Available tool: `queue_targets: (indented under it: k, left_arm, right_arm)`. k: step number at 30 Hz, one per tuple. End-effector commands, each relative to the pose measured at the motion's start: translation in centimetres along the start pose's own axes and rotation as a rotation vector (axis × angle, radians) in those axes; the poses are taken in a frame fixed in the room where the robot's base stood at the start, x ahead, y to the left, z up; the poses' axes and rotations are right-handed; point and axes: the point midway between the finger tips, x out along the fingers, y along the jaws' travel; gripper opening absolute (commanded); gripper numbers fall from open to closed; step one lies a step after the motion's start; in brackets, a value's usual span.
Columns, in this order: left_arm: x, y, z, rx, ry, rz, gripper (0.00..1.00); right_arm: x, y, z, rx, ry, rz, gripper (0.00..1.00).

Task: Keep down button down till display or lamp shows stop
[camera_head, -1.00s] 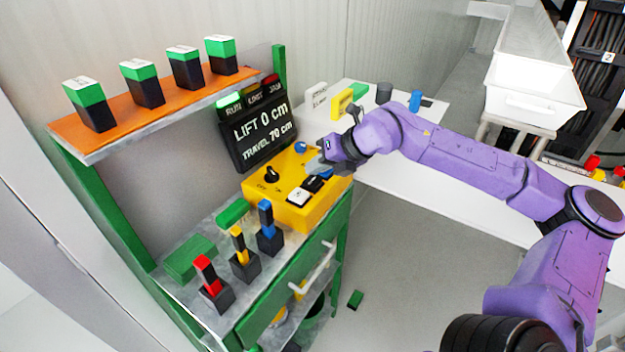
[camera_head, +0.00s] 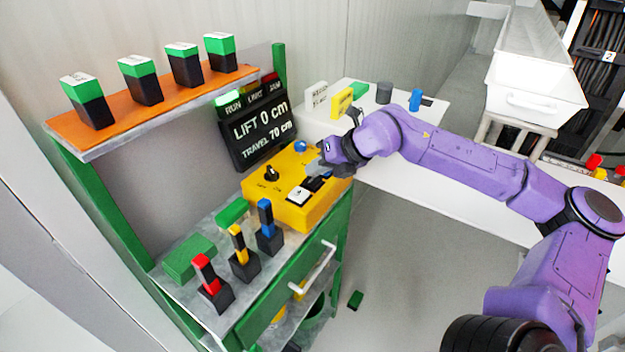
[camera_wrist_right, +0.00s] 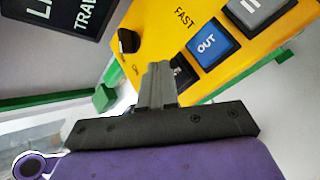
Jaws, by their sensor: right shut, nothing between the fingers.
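The yellow control box (camera_head: 318,208) stands on the bench with a white button (camera_head: 298,195), a dark button (camera_head: 313,184) and a blue button. My right gripper (camera_head: 312,168) is shut and empty over the buttons, also in the right wrist view (camera_wrist_right: 160,68). Whether it touches a button cannot be told.
A black knob (camera_head: 271,173) and a blue knob (camera_head: 300,146) sit on the box. Red, yellow and blue-topped levers (camera_head: 238,245) stand in front left of it. Green-black blocks (camera_head: 183,65) line the orange shelf (camera_head: 160,112). A white table (camera_head: 440,185) lies to the right.

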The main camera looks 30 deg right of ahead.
Motion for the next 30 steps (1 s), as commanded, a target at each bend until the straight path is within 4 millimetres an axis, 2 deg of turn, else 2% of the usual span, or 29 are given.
queue_targets:
  k: [30]
  left_arm:
    - [0.65,0.06,0.27,0.0,0.0,0.0,0.43]
  right_arm:
    - [0.71,-0.52,-0.53,0.0,0.001,0.0,0.0]
